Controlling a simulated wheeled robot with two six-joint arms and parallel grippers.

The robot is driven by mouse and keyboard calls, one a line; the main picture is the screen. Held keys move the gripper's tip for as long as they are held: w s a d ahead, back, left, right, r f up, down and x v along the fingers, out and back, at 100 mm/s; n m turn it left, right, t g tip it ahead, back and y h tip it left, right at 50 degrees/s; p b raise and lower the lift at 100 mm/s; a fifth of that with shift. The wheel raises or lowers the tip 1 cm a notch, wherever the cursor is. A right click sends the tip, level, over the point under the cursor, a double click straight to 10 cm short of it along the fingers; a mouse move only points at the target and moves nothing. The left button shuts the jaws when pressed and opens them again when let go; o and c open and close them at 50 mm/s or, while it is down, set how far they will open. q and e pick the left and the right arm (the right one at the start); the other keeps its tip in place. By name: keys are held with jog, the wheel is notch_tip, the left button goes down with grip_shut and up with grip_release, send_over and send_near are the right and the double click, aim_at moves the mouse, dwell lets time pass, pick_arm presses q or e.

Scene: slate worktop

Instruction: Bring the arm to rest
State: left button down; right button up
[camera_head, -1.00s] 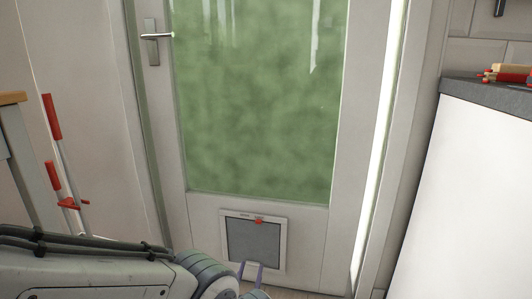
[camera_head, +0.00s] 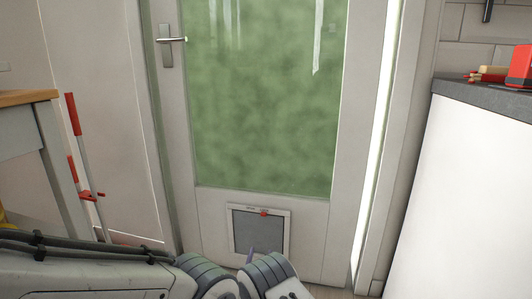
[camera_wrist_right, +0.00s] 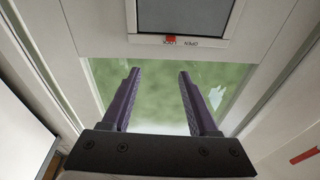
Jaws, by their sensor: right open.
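My arm links cross the bottom left of the head view, with rounded joints at the bottom middle. Only a small purple-grey tip of my right gripper (camera_head: 251,256) shows there, in front of the pet flap (camera_head: 259,232) low in the door. In the right wrist view, the gripper (camera_wrist_right: 160,72) is open, its two purple fingers apart with nothing between them. Beyond them are the door's green glass and the flap (camera_wrist_right: 185,15), with a red slider (camera_wrist_right: 170,38) by its OPEN and LOCK marks. My left gripper cannot be made out.
A white door (camera_head: 310,210) with a lever handle (camera_head: 172,40) fills the middle. A wood-topped table (camera_head: 28,97) and a red-and-white pole (camera_head: 82,150) stand at left. At right is a slate-topped counter (camera_head: 485,94) with a red object (camera_head: 520,65) on it.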

jog(key=d+r+n+g+y, duration=0.1)
jog(key=d+r+g+y, duration=0.3)
jog(key=d+r+g, duration=0.35)
jog(key=s+d+r+g, duration=0.1)
jog(key=s+d+g, duration=0.25)
jog(key=s, duration=0.65)
jog(key=s+d+r+n+g, duration=0.1)
jog(key=s+d+g, duration=0.3)
jog(key=s, duration=0.7)
jog(key=s+d+r+g, duration=0.1)
jog(key=s+d+g, duration=0.1)
jog(key=s+d, duration=0.6)
jog(key=s+a+r+n+g+p, duration=0.1)
jog(key=s+a+r+n+p, duration=0.3)
jog(key=s+a+r+p, duration=0.5)
jog(key=s+a+r+n+g+p, duration=0.1)
jog(key=s+a+r+n+p, duration=0.45)
jog(key=r, duration=0.55)
notch_tip(320, 180, up, 37)
jog(key=s+a+m+p, duration=0.1)
jog(key=m+p, duration=0.1)
jog(key=p, duration=3.5)
jog(key=shift+a, duration=0.35)
jog(key=shift+f, duration=0.1)
